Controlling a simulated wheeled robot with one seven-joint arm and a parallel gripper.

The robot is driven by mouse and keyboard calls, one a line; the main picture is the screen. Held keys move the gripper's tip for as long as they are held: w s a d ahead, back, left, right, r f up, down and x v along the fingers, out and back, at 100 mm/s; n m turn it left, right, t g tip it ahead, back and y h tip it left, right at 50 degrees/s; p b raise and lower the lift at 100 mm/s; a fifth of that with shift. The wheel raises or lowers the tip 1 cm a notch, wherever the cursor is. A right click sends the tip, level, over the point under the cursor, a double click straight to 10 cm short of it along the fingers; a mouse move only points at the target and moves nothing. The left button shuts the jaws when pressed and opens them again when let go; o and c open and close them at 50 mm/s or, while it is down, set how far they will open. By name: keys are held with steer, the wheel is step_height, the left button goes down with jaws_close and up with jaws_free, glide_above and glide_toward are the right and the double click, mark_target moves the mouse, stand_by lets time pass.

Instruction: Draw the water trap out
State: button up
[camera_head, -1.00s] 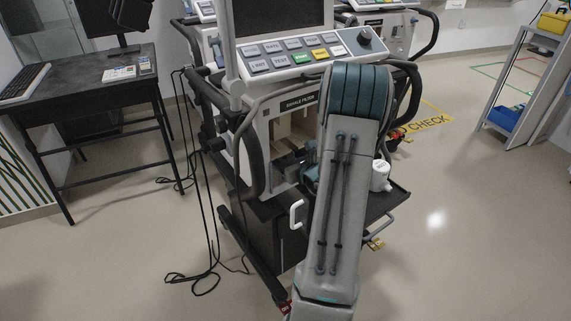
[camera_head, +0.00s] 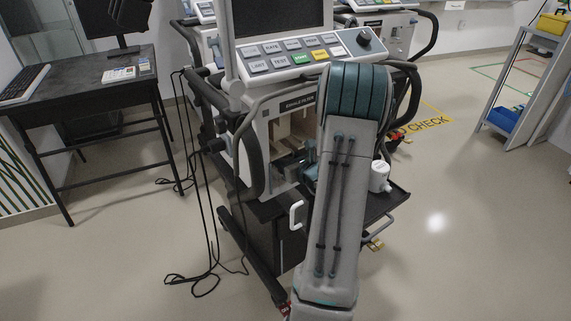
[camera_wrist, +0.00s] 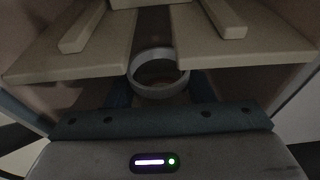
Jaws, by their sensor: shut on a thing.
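The water trap (camera_wrist: 158,88) shows in the wrist view as a round cup with a pale ring rim, at the slot between two beige shelf plates. My gripper (camera_wrist: 160,100) is shut on it; the blue fingers show at either side, low down, partly hidden by my gripper's own body. In the head view my gripper (camera_head: 308,165) is at the open bay (camera_head: 283,130) under the "EXHALE FILTER" label of the ventilator. My arm covers the right part of the bay there, and the trap cannot be made out in that view.
Beige shelf plates (camera_wrist: 75,62) flank the slot, with rails above. A white jar (camera_head: 379,177) stands on the dark side tray (camera_head: 395,197) right of my arm. A white handle (camera_head: 296,214) sticks out below the bay.

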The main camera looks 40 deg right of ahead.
steer(key=shift+r, duration=0.2)
steer(key=shift+s, duration=0.1)
steer(key=s+b, duration=0.1)
steer(key=s, duration=1.2)
steer(key=shift+a, duration=0.2)
stand_by(0.9)
